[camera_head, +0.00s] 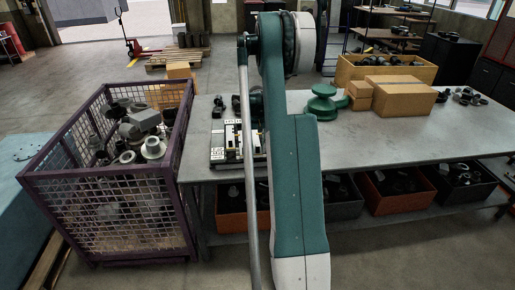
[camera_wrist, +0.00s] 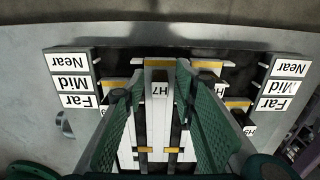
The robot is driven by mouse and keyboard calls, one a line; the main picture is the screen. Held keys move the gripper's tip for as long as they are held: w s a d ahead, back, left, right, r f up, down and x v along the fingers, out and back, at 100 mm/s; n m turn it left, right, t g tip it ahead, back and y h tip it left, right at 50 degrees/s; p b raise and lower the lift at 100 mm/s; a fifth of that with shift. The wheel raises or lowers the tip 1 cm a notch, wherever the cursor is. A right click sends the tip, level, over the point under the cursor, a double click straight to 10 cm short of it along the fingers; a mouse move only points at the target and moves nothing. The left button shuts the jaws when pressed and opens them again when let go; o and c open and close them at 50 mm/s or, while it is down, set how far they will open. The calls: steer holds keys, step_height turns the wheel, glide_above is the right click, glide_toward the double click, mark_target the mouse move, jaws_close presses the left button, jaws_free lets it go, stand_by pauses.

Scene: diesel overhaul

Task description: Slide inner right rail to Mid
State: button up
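The rail fixture (camera_wrist: 150,45) shows upside down in the wrist view, with Near, Mid and Far label plates at left (camera_wrist: 74,80) and right (camera_wrist: 282,84). Several pale rails with yellow-edged blocks stand between them at different positions. My gripper (camera_wrist: 161,68) points down at the fixture, its two green fingers apart, one on each side of a block marked H7 (camera_wrist: 160,89). Small gaps seem to show beside the block; contact is unclear. Which rail is the inner right one I cannot tell for sure. In the head view the fixture (camera_head: 218,155) is partly hidden behind my arm.
The fixture stands on a grey workbench (camera_head: 370,140). A green round part (camera_head: 321,104) and cardboard boxes (camera_head: 405,98) are to its right. A purple mesh crate (camera_head: 105,185) of metal parts stands left of the bench. Bins (camera_head: 392,192) sit on the lower shelf.

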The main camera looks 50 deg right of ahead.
jaws_close()
steer(key=shift+w+d+b, duration=0.5)
steer(key=shift+w+d, duration=0.75)
steer(key=shift+d, duration=0.05)
jaws_free()
step_height(320, 180, up, 12)
stand_by(0.6)
